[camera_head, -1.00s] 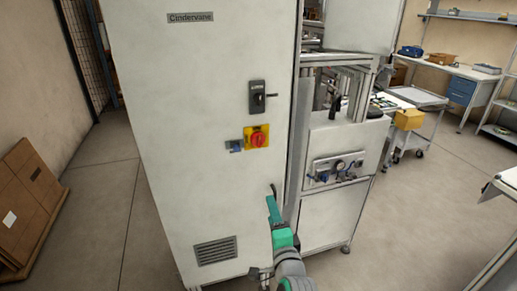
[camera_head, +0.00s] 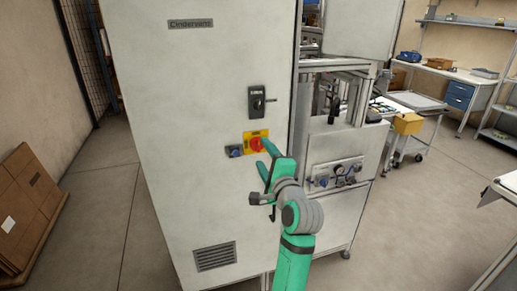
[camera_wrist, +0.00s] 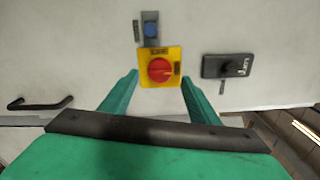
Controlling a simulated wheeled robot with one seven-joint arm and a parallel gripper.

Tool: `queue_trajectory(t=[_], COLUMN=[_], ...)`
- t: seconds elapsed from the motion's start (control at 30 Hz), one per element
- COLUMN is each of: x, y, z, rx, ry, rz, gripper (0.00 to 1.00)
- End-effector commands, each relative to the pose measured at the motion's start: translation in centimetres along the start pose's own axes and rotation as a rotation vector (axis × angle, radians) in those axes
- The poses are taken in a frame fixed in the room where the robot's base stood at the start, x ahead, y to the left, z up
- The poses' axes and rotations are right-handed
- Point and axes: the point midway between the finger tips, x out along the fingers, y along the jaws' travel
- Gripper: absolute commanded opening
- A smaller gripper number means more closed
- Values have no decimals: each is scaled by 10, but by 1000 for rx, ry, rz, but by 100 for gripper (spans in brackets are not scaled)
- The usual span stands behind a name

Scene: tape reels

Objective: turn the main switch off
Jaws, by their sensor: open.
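The main switch is a red rotary knob (camera_head: 256,145) on a yellow plate (camera_head: 248,135), on the front of a grey-white cabinet (camera_head: 190,110). In the wrist view the red knob (camera_wrist: 159,70) shows a raised grip bar lying roughly sideways in that picture. My gripper (camera_head: 266,158) is open, with green fingers pointing at the switch. In the wrist view my gripper (camera_wrist: 158,92) has one finger on each side below the yellow plate, with nothing between them. Whether the fingertips touch the cabinet is hard to tell.
A blue button (camera_head: 235,151) sits left of the switch. A black handle switch (camera_head: 258,100) is above it. A black door handle (camera_wrist: 40,103) shows in the wrist view. A gauge panel (camera_head: 337,172) is to the right, and cardboard (camera_head: 27,205) leans at left.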

Motion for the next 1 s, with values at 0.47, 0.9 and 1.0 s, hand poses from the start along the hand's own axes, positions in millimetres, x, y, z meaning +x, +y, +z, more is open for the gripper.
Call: queue_trajectory(t=[0.47, 0.9, 1.0], x=[52, 53, 53], y=[1, 2, 2], z=[4, 7, 7], rx=[-1, -1, -1], ry=[-5, -9, -9], rz=[1, 2, 2], gripper=[55, 14, 14])
